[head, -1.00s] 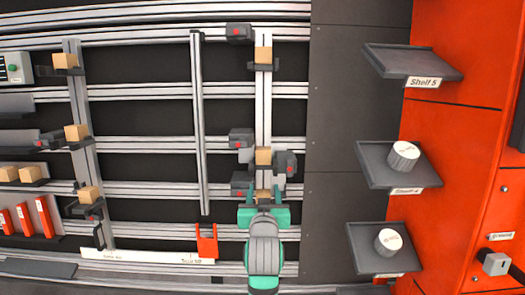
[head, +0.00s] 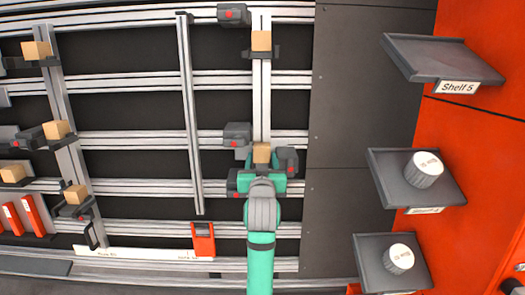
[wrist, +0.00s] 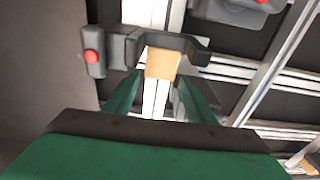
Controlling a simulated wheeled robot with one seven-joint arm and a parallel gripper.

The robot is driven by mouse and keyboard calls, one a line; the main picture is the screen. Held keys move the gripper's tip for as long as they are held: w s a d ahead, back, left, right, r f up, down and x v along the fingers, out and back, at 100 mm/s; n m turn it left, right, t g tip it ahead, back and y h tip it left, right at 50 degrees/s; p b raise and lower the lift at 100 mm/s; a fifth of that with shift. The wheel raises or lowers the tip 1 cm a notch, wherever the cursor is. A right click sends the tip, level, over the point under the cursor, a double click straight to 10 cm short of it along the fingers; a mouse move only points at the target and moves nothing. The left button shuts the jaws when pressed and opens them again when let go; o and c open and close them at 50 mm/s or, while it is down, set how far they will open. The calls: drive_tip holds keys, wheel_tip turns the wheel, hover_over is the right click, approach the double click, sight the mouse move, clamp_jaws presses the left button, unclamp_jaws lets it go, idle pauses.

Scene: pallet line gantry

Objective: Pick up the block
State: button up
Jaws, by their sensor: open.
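A tan wooden block (head: 261,153) sits on the upright rail in the middle of the head view. In the wrist view a tan block (wrist: 163,63) sits against a dark bracket (wrist: 170,41) with a red button at its left. My gripper (head: 262,163) is at the block in the head view, its green fingers on either side. In the wrist view my gripper (wrist: 160,82) is open, with the block between and just beyond the fingertips. I cannot tell whether the fingers touch it. My wrist hides the rail below.
Dark clamps (head: 286,158) flank the block closely. Another block (head: 261,41) sits higher on the same rail. Several more blocks (head: 56,130) are at the left. A bare upright bar (head: 189,110) stands left of my arm. Shelves (head: 415,190) project at the right.

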sight(261, 152)
drive_tip(key=x, duration=0.6)
drive_tip(key=shift+w+a+f, duration=0.15)
drive_tip(key=shift+w+a, duration=0.05)
drive_tip(key=shift+w+d+f, duration=0.15)
drive_tip(key=shift+w+f, duration=0.05)
drive_tip(key=shift+w, duration=0.25)
drive_tip(key=shift+s, duration=0.1)
drive_tip(key=c, duration=0.7)
